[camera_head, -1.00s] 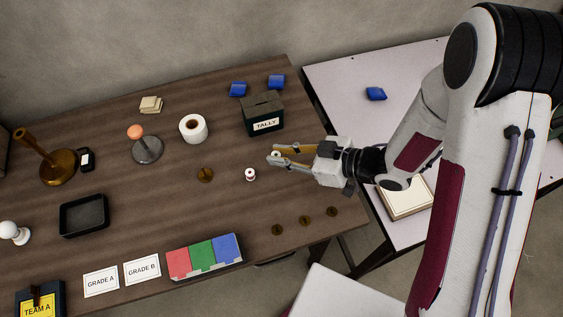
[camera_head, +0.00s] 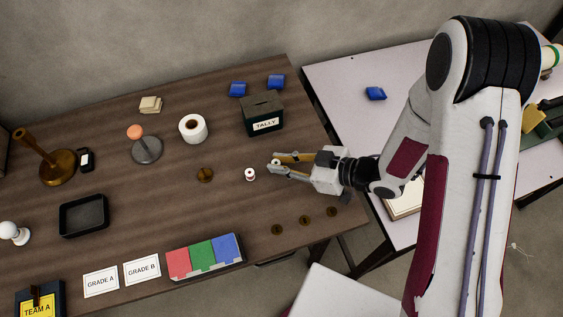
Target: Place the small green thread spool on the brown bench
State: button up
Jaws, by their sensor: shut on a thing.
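My gripper (camera_head: 275,164) is over the right part of the brown bench (camera_head: 130,190), its fingers pointing left. It is shut on a small spool (camera_head: 276,162) with a pale end, seen between the fingertips. The fingers hide most of it, so its thread colour does not show clearly. Whether it touches the bench I cannot tell. Another small spool (camera_head: 250,174), white with reddish thread, stands upright on the bench just left of the fingertips, apart from them.
A black TALLY box (camera_head: 262,114) stands behind my gripper and a white roll (camera_head: 193,128) behind left. Brown discs (camera_head: 305,220) lie in front; another (camera_head: 205,175) lies left. A red, green and blue block (camera_head: 203,256) is at the front. A pale table (camera_head: 335,85) adjoins on the right.

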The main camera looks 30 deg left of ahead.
jog(key=shift+f, duration=0.25)
jog(key=shift+f, duration=0.15)
jog(key=o, duration=0.7)
jog(key=shift+c, duration=0.2)
jog(key=shift+r, duration=0.2)
jog(key=shift+w+d+r, duration=0.1)
jog(key=shift+d+r, duration=0.15)
jog(key=shift+d, duration=0.35)
jog(key=shift+v, duration=5.3)
